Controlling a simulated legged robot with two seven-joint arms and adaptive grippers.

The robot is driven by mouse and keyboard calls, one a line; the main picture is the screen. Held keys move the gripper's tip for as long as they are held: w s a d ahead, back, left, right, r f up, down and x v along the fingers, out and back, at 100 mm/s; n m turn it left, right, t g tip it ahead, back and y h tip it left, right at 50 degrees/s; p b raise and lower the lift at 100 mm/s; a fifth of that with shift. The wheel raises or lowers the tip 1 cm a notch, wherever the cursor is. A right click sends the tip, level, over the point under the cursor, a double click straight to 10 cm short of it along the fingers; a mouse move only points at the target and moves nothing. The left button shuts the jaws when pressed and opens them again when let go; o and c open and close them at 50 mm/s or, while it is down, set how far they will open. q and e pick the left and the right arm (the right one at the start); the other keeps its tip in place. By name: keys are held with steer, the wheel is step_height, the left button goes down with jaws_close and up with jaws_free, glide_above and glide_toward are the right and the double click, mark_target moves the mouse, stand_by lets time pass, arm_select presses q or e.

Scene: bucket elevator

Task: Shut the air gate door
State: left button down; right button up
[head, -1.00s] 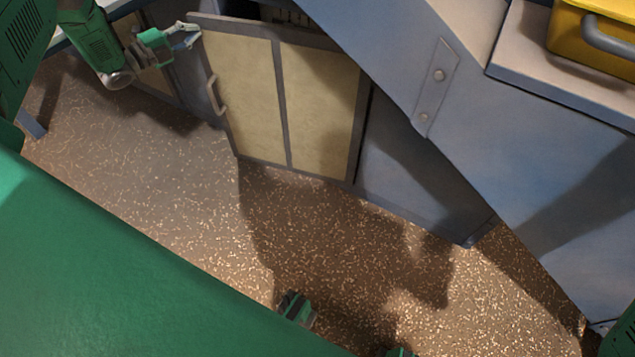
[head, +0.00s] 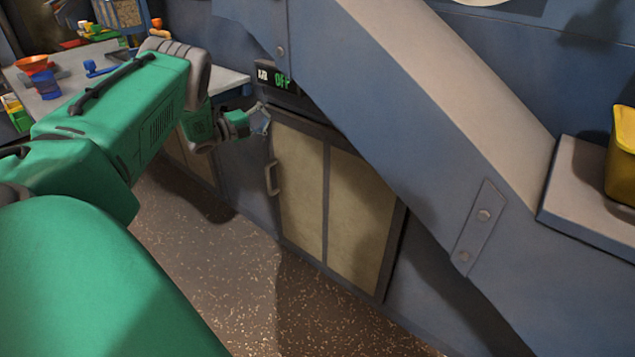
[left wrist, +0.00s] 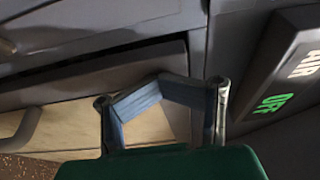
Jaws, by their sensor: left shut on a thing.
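The air gate door (head: 329,196) has cream panels, a dark frame and a grey handle (head: 272,178) on its left side. It stands at or near its frame; I cannot tell whether it is fully flush. My left gripper (head: 262,120) is at the door's top left corner, above the handle. In the left wrist view, the fingers (left wrist: 162,100) are spread around the corner of the door (left wrist: 165,62), with the cream panel partly behind them. The exact contact is hard to see. My right gripper is not in view.
A display (head: 274,77) reading AIR OFF is just above the door. A sloping blue-grey chute (head: 420,110) crosses in front at the right. A workbench (head: 60,95) with small coloured items stands at the left. The speckled floor before the door is clear.

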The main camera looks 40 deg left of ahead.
arm_select(q)
steer(key=v, duration=0.7)
steer(key=shift+s+a, duration=0.15)
steer(key=shift+s, duration=0.1)
steer(key=shift+f, duration=0.15)
